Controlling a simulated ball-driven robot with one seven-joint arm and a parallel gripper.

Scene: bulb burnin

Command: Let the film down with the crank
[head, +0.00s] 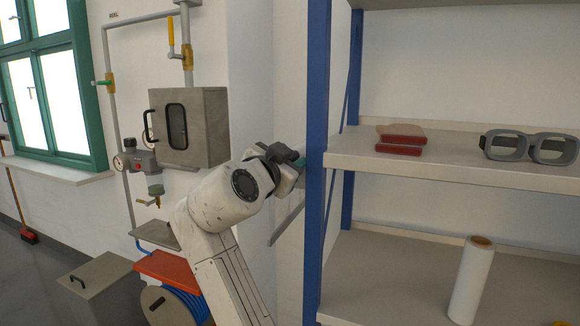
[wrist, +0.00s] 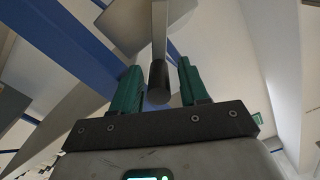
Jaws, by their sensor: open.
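My gripper (wrist: 159,72) is open in the wrist view, with green fingers on either side of a dark cylindrical grip (wrist: 158,84). The grip sits on the end of a flat grey metal bar (wrist: 159,28), which looks like the crank. A narrow gap shows on each side, so the fingers do not seem to touch it. In the head view my gripper (head: 300,162) is beside the blue shelf post, and the crank's grip is hidden there. A slanted grey bar (head: 287,223) shows below it; I cannot tell whether it belongs to the crank. No film is clearly identifiable.
A blue shelf post (head: 316,110) stands close to my gripper. The shelf (head: 450,165) holds red blocks (head: 400,139) and grey goggles (head: 530,147); a white roll (head: 472,280) stands below. A grey wall cabinet (head: 188,127) and piping are at left.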

